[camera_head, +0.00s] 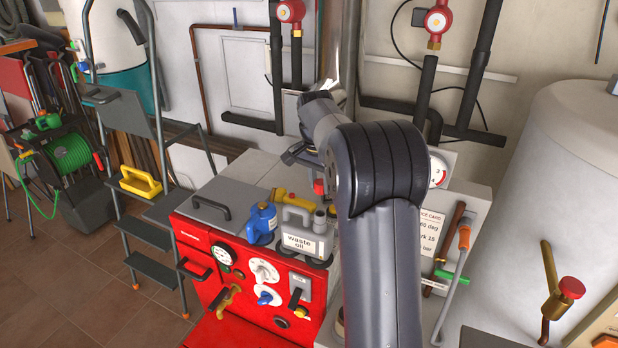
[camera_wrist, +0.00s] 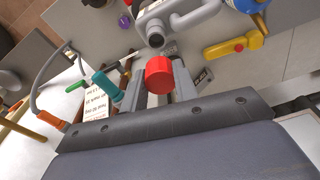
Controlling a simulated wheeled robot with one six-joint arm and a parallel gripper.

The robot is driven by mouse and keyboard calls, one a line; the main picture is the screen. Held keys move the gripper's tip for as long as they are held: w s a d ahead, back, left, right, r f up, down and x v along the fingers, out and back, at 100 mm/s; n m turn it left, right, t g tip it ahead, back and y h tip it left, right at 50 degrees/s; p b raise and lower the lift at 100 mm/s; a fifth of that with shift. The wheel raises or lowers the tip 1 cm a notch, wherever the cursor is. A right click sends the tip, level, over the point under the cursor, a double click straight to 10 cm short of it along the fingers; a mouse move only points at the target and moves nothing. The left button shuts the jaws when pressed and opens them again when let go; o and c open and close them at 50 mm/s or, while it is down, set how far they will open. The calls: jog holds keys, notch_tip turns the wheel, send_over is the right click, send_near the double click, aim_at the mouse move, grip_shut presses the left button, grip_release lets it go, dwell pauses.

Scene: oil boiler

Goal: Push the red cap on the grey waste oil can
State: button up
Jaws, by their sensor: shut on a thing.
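The grey waste oil can (camera_head: 305,240) stands upright on the red boiler's top, labelled "waste oil" in the head view. It also shows at the top of the wrist view (camera_wrist: 205,18), with its dark round spout (camera_wrist: 156,40) near the cap. The red cap (camera_wrist: 159,75) is between the fingers of my gripper (camera_wrist: 159,84), which is shut on it. In the head view the red cap (camera_head: 319,187) hangs below my gripper (camera_head: 320,178), above the can's spout side and apart from it. My arm hides part of the area right of the can.
A blue can (camera_head: 262,222) stands close left of the grey can. A yellow tool (camera_head: 290,197) lies behind it. The red boiler front (camera_head: 255,285) carries gauges and knobs. The grey boiler top is clear at the back left.

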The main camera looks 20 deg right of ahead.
aim_at(320, 192)
jog(key=shift+s+f, duration=0.15)
notch_tip(320, 192, down, 4)
jog(key=b, duration=0.4)
jog(key=shift+f, duration=0.1)
jog(key=shift+f+b, duration=0.65)
jog(key=shift+f, duration=0.3)
jog(key=shift+r+p, duration=0.1)
jog(key=shift+p, duration=0.35)
dwell(0.3)
jog(key=shift+f+p, duration=0.25)
jog(key=shift+p, duration=0.05)
dwell(1.4)
jog(key=o, duration=1.5)
jog(key=shift+r, duration=0.15)
